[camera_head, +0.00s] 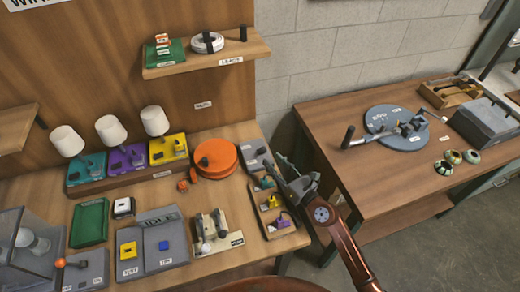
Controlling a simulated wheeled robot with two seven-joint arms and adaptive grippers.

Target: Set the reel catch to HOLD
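My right gripper (296,170) is dark grey, on a copper-coloured arm that comes in from the bottom right. It hangs over the gap between the two tables, and its fingers look apart and empty. An orange round reel (215,159) lies on the left table, left of the gripper, with a dark knob on it. A small orange piece (188,180) is beside it. A grey disc (397,127) with a crank, a black handle and a small lever mechanism is on the right table. No catch marked HOLD is legible. My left gripper is not in view.
A wooden parts tray (277,216) sits just below and left of the gripper. Lamps on coloured bases (125,155) line the back. A shelf (207,54) is above. Grey box (487,122), open box (449,90) and small round items (454,157) are on the right table, whose front is clear.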

